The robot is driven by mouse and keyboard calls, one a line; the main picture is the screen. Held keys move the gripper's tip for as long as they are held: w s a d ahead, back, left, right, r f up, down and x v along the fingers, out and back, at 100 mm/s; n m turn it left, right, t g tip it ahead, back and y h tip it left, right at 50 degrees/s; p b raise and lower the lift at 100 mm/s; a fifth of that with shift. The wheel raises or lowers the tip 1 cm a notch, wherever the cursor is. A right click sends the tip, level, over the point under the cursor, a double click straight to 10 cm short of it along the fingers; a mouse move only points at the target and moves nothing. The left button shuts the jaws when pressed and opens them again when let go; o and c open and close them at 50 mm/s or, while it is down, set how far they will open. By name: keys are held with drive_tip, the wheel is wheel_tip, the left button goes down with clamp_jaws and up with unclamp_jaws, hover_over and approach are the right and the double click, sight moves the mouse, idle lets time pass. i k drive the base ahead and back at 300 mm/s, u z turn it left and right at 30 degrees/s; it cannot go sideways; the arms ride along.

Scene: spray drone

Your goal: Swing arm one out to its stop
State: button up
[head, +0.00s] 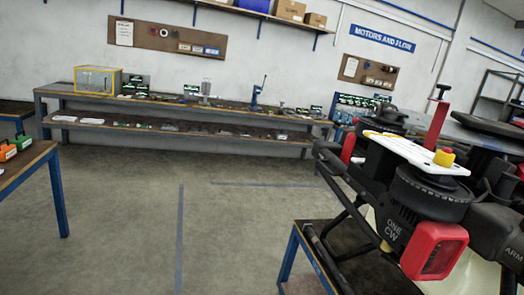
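The spray drone (415,200) fills the right side of the head view and is cut off by the right edge. A round black motor housing (432,190) sits at its near end, above a dark block marked "ONE CW" (394,231). A red lamp-like block (435,251) is beside that mark. A dark part marked "ARM" (511,250) is at the right edge, only partly in frame. A white plate (415,153) with a yellow knob (444,157) lies across the top, and a red post (437,122) stands behind it. The arm's stop is not identifiable. My gripper is not visible.
The drone is over a blue-legged stand (287,262). A long workbench (190,104) with equipment lines the back wall. A table (30,163) with orange and green items stands at left. The floor (160,220) between is clear.

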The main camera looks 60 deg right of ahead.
sight(416, 218)
drive_tip(key=z, duration=0.4)
drive_tip(key=i, duration=1.55)
drive_tip(key=z, duration=0.9)
drive_tip(key=k, duration=0.85)
drive_tip(key=z, duration=0.15)
drive_tip(key=i, duration=0.9)
drive_tip(key=u, duration=0.05)
